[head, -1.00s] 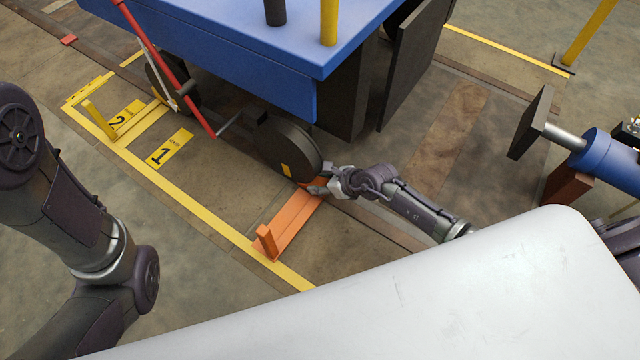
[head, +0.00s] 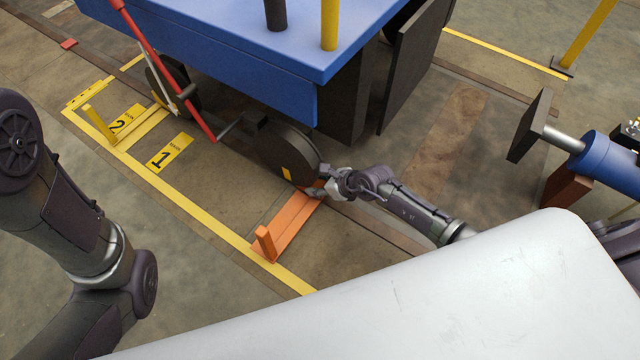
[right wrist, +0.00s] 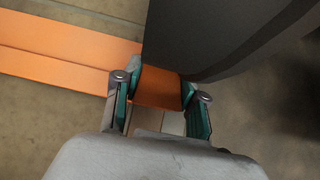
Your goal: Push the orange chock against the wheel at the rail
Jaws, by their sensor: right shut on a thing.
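The orange chock is a long flat piece (head: 290,226) with an upright post (head: 265,243) at its near end, lying across the floor by the yellow line. Its far end is at the dark wheel (head: 288,152) with a yellow mark, under the blue wagon (head: 230,60). My right gripper (head: 318,188) is at that far end beside the wheel's lower edge. In the right wrist view its fingers (right wrist: 160,92) are shut on an orange part of the chock (right wrist: 158,85), close to the dark wheel (right wrist: 220,35). Whether chock and wheel touch is unclear. My left gripper is out of view.
A yellow chock-like piece (head: 142,125) lies by the other wheel (head: 172,85), near number plates 1 and 2. A red lever (head: 165,65) hangs at the wagon's side. A blue buffer (head: 598,155) stands at right. A pale surface (head: 420,300) fills the foreground.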

